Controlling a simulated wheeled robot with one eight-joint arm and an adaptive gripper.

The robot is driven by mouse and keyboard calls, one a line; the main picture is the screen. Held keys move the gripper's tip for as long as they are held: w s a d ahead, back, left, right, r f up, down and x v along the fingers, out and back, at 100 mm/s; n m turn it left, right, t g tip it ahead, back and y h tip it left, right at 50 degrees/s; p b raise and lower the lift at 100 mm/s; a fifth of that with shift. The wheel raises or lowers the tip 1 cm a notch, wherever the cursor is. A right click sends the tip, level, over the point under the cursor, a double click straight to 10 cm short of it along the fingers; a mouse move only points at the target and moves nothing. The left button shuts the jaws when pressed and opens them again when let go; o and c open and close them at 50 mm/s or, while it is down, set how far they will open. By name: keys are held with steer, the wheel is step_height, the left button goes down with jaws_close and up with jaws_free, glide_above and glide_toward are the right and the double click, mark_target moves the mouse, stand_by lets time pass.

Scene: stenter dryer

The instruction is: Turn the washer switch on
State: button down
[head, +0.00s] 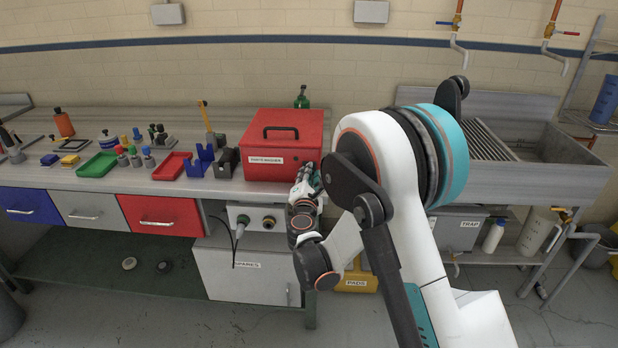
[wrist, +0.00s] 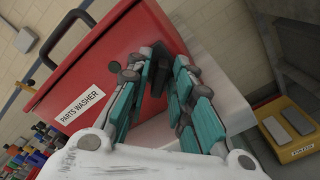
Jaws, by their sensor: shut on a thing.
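The parts washer is a red box with a black top handle and a white label. It sits on the bench at centre in the head view (head: 283,144) and fills the left of the wrist view (wrist: 88,75). The washer switch (wrist: 159,70) is a dark block on the box's side face, seen between my fingers in the wrist view. My gripper (wrist: 166,78) has its teal fingers closed in around the switch. In the head view my gripper (head: 305,183) is at the box's right front corner. Whether the switch is on or off cannot be told.
A small dark round part (wrist: 129,75) sits on the same face beside the switch. Trays and bottles, including a red tray (head: 172,166), stand left on the bench. A yellow PADS bin (head: 356,281) is below. A sink (head: 545,150) is at right.

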steer(key=m, duration=0.3)
steer(key=shift+m, duration=0.4)
steer(key=shift+f+m, duration=0.15)
steer(key=shift+m, duration=1.75)
steer(key=shift+d, duration=0.1)
steer(key=c, duration=1.7)
jaws_free()
steer(key=shift+s, duration=0.1)
steer(key=s, duration=1.2)
steer(key=shift+a, duration=0.2)
steer(key=shift+w, duration=0.1)
